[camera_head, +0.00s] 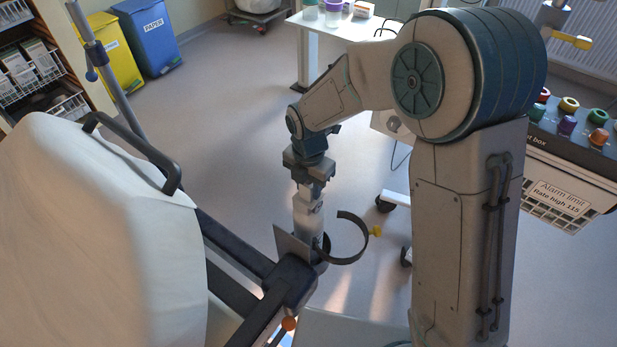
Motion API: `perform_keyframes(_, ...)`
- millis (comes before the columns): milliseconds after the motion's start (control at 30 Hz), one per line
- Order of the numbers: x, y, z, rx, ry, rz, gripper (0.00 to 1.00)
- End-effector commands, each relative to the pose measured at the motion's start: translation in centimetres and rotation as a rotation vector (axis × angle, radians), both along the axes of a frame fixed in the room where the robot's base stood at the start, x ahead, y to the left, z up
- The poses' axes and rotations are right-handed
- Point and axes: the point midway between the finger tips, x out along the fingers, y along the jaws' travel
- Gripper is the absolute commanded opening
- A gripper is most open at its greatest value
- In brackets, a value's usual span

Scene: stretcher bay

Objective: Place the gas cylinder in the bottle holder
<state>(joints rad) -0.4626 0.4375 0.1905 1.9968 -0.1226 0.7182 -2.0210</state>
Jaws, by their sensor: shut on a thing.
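My gripper (308,178) points down near the middle of the view. It is shut on the top of the gas cylinder (308,216), a pale grey upright bottle. The bottle holder is beside the stretcher frame's corner, with a flat grey plate and a dark open curved band (358,248). The cylinder hangs beside the plate, at the left side of the band. Its lower end is partly hidden by the plate and the band. I cannot tell whether it is inside the band or whether it rests on anything.
The stretcher (100,240) with a white mattress and black side rail fills the left. A yellow knob (376,231) is by the band. A white wheeled table (330,28) stands at the back. Open floor lies behind the gripper.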

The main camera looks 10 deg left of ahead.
Motion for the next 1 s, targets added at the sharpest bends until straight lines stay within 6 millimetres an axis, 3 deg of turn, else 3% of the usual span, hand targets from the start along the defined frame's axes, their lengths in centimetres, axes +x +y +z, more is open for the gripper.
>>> perform_keyframes(100,0.0,0.1,-1.1,0.002,-0.003,0.001,0.0)
perform_keyframes(500,0.1,0.1,-1.5,0.003,-0.004,0.0,0.0)
perform_keyframes(533,0.0,0.0,-1.7,0.0,0.0,0.0,0.38)
perform_keyframes(600,0.0,0.0,-1.6,0.0,0.0,0.0,0.54)
perform_keyframes(867,0.0,0.0,-1.6,0.0,0.0,0.0,0.54)
perform_keyframes(1000,0.0,0.0,-0.6,0.001,-0.002,0.0,0.54)
